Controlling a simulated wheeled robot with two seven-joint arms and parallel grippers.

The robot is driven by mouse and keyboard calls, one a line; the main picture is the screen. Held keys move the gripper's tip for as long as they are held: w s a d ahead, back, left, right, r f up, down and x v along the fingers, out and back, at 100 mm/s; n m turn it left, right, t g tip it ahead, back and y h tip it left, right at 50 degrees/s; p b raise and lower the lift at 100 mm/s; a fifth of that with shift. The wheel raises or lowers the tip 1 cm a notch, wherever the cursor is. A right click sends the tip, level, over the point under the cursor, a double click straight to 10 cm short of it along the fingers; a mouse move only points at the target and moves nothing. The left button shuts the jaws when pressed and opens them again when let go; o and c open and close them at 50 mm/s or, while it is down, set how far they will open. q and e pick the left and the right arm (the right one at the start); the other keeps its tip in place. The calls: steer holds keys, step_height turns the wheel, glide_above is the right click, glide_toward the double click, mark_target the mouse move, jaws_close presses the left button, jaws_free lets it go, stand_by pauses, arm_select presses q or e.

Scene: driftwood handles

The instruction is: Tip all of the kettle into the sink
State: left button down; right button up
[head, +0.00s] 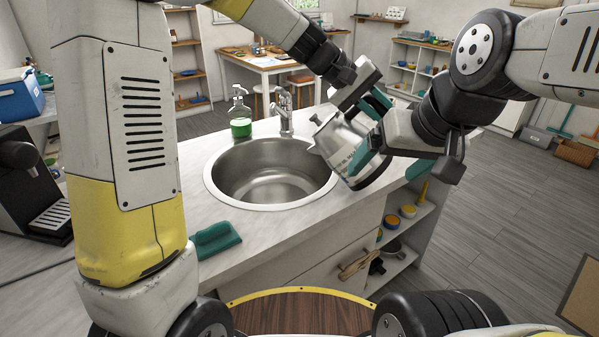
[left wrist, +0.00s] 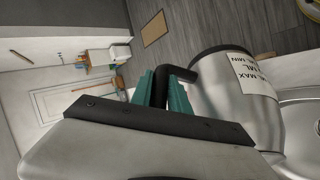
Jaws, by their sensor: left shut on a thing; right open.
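The metal kettle (head: 338,143) is held in the air at the right rim of the sink (head: 222,190). It is tilted, with its spout toward the basin and its dark base toward the lower right. No stream of liquid shows. My left gripper (head: 372,104) is shut on its black handle; the left wrist view shows the teal fingers (left wrist: 170,92) around the handle and the kettle body (left wrist: 235,105) with a printed scale label. My right gripper (head: 388,161) is open beside the kettle and hides part of its body; I cannot tell whether it touches. The basin looks empty.
A green soap bottle (head: 240,115) and the faucet (head: 284,118) stand behind the sink. A teal cloth (head: 214,239) lies on the counter at the front left. A coffee machine (head: 30,190) is at the far left. Open shelves (head: 405,225) are below the counter's right end.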

mark_target(355, 106)
arm_select(q)
steer(key=shift+w+a+r+h+p, duration=0.15)
steer(key=shift+w+a+h+p, duration=0.15)
steer(key=shift+a+h, duration=0.15)
